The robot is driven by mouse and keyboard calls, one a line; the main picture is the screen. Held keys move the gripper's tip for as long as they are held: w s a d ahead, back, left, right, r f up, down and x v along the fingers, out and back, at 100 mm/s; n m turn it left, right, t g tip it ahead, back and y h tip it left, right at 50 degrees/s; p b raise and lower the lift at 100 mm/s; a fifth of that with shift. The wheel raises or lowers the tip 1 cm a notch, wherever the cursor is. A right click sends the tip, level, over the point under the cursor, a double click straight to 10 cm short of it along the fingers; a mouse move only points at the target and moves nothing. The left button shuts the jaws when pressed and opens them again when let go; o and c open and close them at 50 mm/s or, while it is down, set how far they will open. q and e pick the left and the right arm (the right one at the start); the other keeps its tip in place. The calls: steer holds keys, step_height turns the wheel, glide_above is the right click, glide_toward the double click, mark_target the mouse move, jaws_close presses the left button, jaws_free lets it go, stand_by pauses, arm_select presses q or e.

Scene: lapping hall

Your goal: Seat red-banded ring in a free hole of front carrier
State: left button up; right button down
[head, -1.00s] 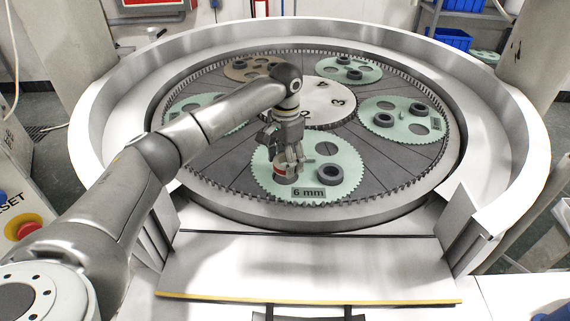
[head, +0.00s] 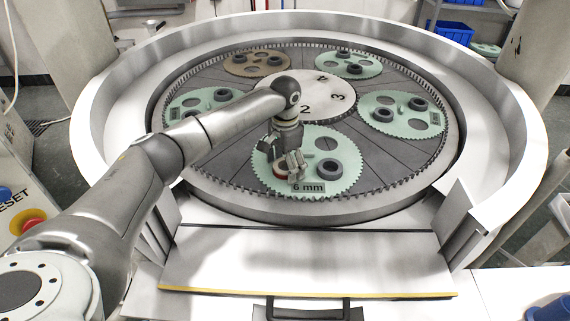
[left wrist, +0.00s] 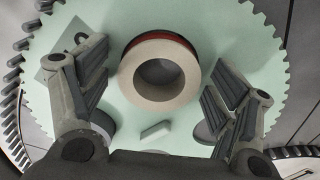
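The red-banded ring (left wrist: 152,88) shows its pale top face and part of its red band in the left wrist view. It is at the front carrier (left wrist: 245,42), a pale green toothed disc that shows in the head view too (head: 343,153). I cannot tell whether the ring sits in a hole or on the surface. In the head view the ring (head: 281,174) is partly hidden by my left gripper (head: 291,168). That gripper is open above it, its fingers on either side and apart from it. My right gripper is not in view.
A dark grey ring (head: 332,168) is on the front carrier's right, near the "6 mm" label (head: 308,188). Other carriers bear dark rings, including the right one (head: 380,103). The raised basin rim (head: 515,170) surrounds the plate. The front ledge (head: 310,262) is clear.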

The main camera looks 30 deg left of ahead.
arm_select(q)
steer(key=shift+r, duration=0.1)
step_height(320, 180, up, 12)
steer(key=b, duration=0.4)
stand_by(0.6)
